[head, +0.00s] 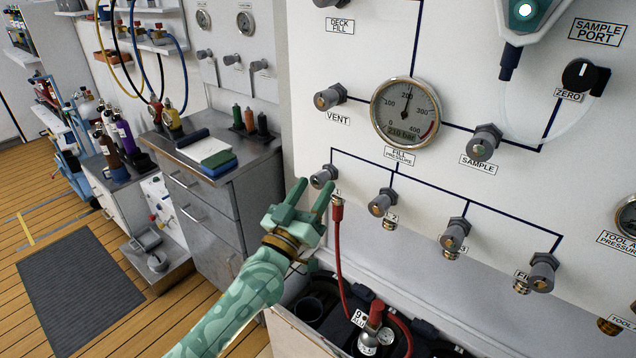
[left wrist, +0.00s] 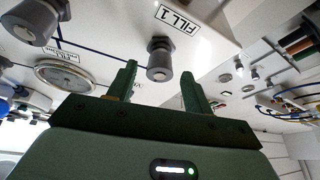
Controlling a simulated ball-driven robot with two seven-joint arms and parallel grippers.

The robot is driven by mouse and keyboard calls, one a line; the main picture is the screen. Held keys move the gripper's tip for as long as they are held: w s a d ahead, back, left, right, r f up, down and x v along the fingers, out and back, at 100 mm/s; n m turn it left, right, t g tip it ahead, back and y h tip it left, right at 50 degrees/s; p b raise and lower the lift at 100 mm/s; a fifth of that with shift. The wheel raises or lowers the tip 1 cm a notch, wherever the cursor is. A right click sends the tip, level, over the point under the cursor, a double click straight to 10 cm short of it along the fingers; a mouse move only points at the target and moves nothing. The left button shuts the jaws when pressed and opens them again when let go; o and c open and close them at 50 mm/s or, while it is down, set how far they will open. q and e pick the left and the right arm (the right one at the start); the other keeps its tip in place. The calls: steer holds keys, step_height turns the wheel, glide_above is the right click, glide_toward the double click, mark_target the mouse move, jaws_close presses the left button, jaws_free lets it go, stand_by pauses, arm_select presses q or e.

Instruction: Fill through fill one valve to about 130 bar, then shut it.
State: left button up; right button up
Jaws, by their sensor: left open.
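The fill 1 valve (head: 323,176) is a grey knob at the lower left of the white panel. It also shows in the left wrist view (left wrist: 160,60) below the FILL 1 label (left wrist: 180,18). My left gripper (head: 313,188) is open just in front of the knob, its green fingers pointing at the panel. In the left wrist view the knob appears between and beyond the fingertips, apparently not gripped. The fill pressure gauge (head: 405,112) has its needle nearly upright and a readout of about 210 bar. My right gripper is not in view.
A red hose (head: 340,250) hangs from the fitting under fill 1 to a cylinder (head: 368,340) below. The vent valve (head: 330,97) is above, and the fill 2 valve (head: 382,202) is to the right. A metal cabinet (head: 205,200) stands at left.

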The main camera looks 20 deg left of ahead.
arm_select(q)
steer(key=shift+x, duration=1.3)
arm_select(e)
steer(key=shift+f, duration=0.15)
arm_select(q)
steer(key=c, duration=1)
steer(key=shift+o, duration=0.2)
steer(key=shift+r+n+y+p, duration=0.2)
steer(key=shift+n+y+p, duration=0.2)
steer(key=shift+n+p, duration=0.25)
steer(key=n+y+p, duration=0.1)
steer(key=n+p, duration=0.1)
steer(key=p, duration=0.1)
steer(key=n+y+p, duration=0.1)
steer(key=n+p, duration=0.2)
steer(key=shift+r+g, duration=0.1)
steer(key=shift+g, duration=0.3)
steer(key=shift+f+n+y+p, duration=0.25)
steer(key=shift+n+y+p, duration=0.25)
steer(key=shift+n+p, duration=0.65)
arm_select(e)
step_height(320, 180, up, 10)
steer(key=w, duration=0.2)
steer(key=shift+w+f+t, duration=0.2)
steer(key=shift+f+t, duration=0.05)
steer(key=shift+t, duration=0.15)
